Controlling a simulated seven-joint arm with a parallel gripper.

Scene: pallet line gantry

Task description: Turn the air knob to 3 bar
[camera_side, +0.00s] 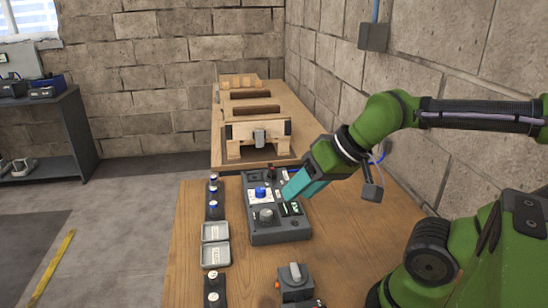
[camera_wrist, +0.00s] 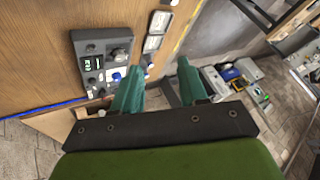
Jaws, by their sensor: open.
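A grey control panel (camera_side: 282,234) lies on the wooden table in the side view; it also shows in the wrist view (camera_wrist: 104,82). It bears a blue knob (camera_side: 260,192) on a white plate, a larger grey knob (camera_side: 266,214) and a small dark display (camera_side: 291,209). The wrist view shows the blue knob (camera_wrist: 116,77) and grey knob (camera_wrist: 120,54) too. Which one is the air knob, and its setting, I cannot read. My gripper (camera_side: 288,192) is open and empty, over the panel's right side.
Two grey trays (camera_side: 216,244) and black strips with small parts lie left of the panel. A grey box with a switch (camera_side: 295,280) stands in front. A wooden pallet fixture (camera_side: 258,133) stands behind. A block wall rises on the right.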

